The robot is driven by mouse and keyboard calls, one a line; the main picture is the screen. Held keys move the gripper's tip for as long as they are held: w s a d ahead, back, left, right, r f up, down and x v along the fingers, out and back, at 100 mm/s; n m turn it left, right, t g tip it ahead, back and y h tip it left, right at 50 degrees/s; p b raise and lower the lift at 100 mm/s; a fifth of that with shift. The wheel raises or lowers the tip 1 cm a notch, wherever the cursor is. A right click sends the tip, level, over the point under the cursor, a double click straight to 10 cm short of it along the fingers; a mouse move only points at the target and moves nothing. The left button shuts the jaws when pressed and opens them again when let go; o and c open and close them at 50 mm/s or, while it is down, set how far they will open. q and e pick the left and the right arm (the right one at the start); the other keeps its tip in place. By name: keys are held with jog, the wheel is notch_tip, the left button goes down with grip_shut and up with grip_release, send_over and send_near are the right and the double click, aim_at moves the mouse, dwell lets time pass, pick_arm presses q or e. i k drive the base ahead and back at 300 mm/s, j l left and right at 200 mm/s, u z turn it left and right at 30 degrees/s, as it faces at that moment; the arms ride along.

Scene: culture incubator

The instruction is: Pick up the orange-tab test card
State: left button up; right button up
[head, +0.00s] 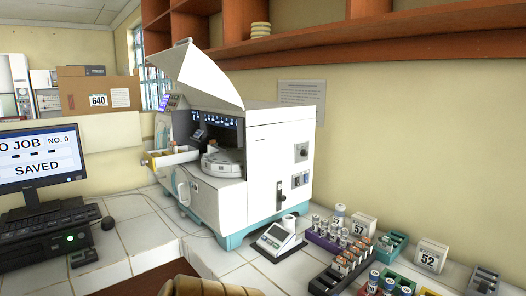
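I cannot make out an orange-tab test card in the head view. The white incubator-like machine (270,160) stands on the tiled counter with its lid raised and its front open. A round white carousel (222,163) shows inside it. A small open tray (176,156) sticks out at its left, with a small orange-yellow spot at the tray's outer end, too small to identify. Neither of my grippers shows in this view.
A small white device with a display (275,238) stands before the machine. A monitor (38,160) and keyboard (45,222) are at left.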

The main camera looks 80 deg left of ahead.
aim_at(173, 149)
jog(key=u, duration=3.2)
jog(key=i+j, duration=0.1)
